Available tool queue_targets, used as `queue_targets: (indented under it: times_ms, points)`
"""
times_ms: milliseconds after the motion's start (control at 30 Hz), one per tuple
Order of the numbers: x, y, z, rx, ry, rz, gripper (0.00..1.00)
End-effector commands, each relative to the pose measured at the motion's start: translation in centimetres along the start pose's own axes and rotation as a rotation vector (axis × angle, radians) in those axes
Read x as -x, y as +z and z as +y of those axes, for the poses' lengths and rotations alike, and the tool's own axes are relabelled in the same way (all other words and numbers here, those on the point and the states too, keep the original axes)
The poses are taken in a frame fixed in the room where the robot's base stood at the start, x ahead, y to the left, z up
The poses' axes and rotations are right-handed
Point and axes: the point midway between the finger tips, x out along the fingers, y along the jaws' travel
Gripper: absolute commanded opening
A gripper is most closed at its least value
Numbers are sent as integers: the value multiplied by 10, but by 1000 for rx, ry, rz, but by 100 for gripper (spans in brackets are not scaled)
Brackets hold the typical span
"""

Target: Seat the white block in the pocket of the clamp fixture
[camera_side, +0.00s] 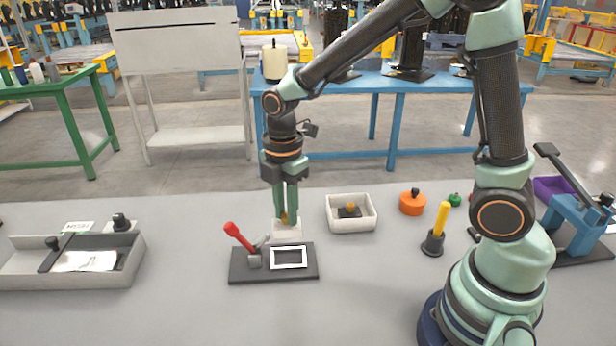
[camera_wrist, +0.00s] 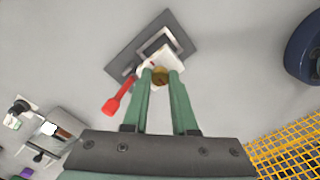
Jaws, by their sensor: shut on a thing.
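The clamp fixture (camera_side: 240,274) is a dark plate with a red-handled lever (camera_side: 238,236) and a white-edged pocket (camera_side: 289,265). It also shows in the wrist view (camera_wrist: 127,55), partly hidden by the block. My gripper (camera_side: 286,218) is shut on the brass-coloured knob of the white block (camera_side: 287,233). The block shows upright at the far edge of the pocket in the side view. In the wrist view the block (camera_wrist: 172,63) covers part of the pocket, and my gripper (camera_wrist: 161,78) is over it. I cannot tell the block's exact height above the plate.
A white tray (camera_side: 331,224) with a small part stands right of the fixture. An orange pot (camera_side: 412,205), a yellow-handled tool (camera_side: 440,220) and a blue clamp device (camera_side: 575,225) are further right. A grey sectioned tray (camera_side: 120,272) is at left. The table between is clear.

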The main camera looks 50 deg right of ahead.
Motion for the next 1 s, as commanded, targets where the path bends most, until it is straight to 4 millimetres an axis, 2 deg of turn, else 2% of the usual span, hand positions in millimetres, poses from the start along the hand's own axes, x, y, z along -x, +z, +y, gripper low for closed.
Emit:
queue_targets:
  times_ms: [33,100,367,600,1000]
  points:
    - [-12,0,-1,0,-7,-1,0]
    - [-24,0,-1,0,-4,-1,0]
    - [-46,0,0,0,-2,0,0]
    - [-76,0,0,0,-2,0,0]
    - [-80,0,1,0,1,0,0]
